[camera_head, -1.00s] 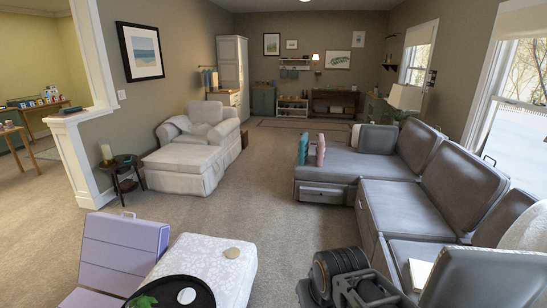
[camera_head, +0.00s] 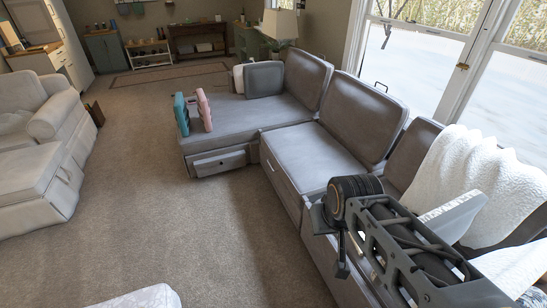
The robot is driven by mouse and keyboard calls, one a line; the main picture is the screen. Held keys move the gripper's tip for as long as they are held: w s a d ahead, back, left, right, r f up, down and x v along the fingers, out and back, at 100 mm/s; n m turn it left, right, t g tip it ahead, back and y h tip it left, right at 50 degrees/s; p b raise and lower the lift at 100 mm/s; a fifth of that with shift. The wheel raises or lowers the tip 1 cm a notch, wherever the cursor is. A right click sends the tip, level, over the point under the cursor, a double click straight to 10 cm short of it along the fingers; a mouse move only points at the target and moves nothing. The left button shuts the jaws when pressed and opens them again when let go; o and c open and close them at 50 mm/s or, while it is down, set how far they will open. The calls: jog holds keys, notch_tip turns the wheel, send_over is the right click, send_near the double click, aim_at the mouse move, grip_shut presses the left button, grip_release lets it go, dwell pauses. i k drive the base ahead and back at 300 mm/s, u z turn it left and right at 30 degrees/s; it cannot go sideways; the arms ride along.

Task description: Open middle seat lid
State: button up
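The grey sectional sofa runs along the window side. Its middle seat lid (camera_head: 302,152) lies flat and looks shut, between the chaise part (camera_head: 225,122) and the seat nearest me. A grey back cushion (camera_head: 362,112) leans behind it. The front panel (camera_head: 282,187) of the middle seat faces the open carpet. My arm crosses the lower right, over the near seat, and hides much of that seat and its front. I cannot make out my gripper or its fingers; the middle seat is clear of my arm except near its close front corner.
Teal (camera_head: 181,114) and pink (camera_head: 204,109) upright objects stand on the chaise, above a drawer front (camera_head: 220,163). A white throw (camera_head: 468,185) covers the near backrest. A cream armchair (camera_head: 40,105) stands left. Carpet (camera_head: 170,225) before the sofa is free. A pale patterned edge (camera_head: 140,298) shows at bottom.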

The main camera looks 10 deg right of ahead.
aim_at(305, 156)
jog(key=u, duration=0.3)
jog(key=i, duration=1.55)
jog(key=u, duration=0.45)
jog(key=i, duration=1.15)
jog(key=z, duration=0.05)
